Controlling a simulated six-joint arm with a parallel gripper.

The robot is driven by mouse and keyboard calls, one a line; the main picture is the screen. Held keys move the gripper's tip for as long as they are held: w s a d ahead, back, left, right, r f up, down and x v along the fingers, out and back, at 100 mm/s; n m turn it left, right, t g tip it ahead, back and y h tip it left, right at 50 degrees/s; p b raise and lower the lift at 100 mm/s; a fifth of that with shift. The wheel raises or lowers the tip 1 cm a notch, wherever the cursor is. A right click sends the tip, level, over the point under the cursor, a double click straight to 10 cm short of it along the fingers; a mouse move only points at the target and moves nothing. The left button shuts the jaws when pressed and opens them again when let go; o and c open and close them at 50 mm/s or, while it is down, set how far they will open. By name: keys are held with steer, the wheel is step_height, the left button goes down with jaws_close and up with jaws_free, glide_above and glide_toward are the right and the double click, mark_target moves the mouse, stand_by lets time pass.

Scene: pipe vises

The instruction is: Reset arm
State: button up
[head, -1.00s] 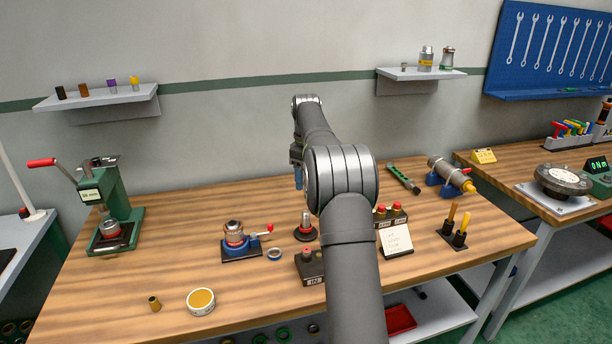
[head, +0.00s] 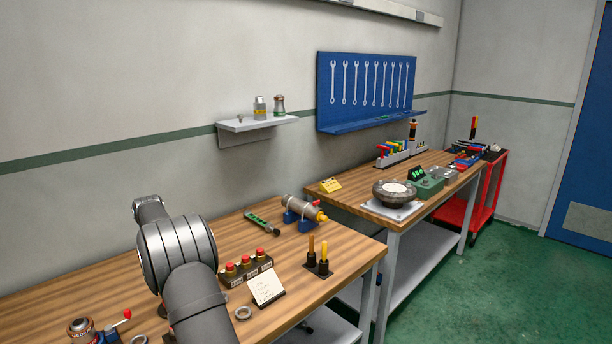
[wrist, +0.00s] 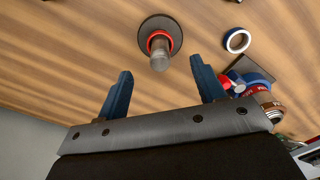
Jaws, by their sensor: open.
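My gripper (wrist: 160,90) shows in the wrist view with its two blue fingers wide apart and nothing between them. Beyond the fingertips, a grey metal post with a red ring (wrist: 159,45) stands on a dark round base on the bench. To the right of the right finger is the blue vise (wrist: 255,85) with a red part. In the head view my gripper is out of sight behind my arm, and the vise (head: 88,331) is cut by the bottom edge.
A white-grey ring (wrist: 237,41) lies on the bench. A box with red buttons (head: 246,267), a note card (head: 265,287), a stand with two handles (head: 318,258) and a clamped cylinder (head: 300,209) stand right of my arm. A second bench (head: 350,203) lies beyond, with green floor at right.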

step_height(320, 180, down, 8)
steer(key=shift+r, duration=0.35)
steer(key=shift+r, duration=0.1)
step_height(320, 180, up, 16)
step_height(320, 180, down, 17)
steer(key=shift+r, duration=0.1)
step_height(320, 180, up, 5)
steer(key=shift+f, duration=0.1)
steer(key=shift+r, duration=0.55)
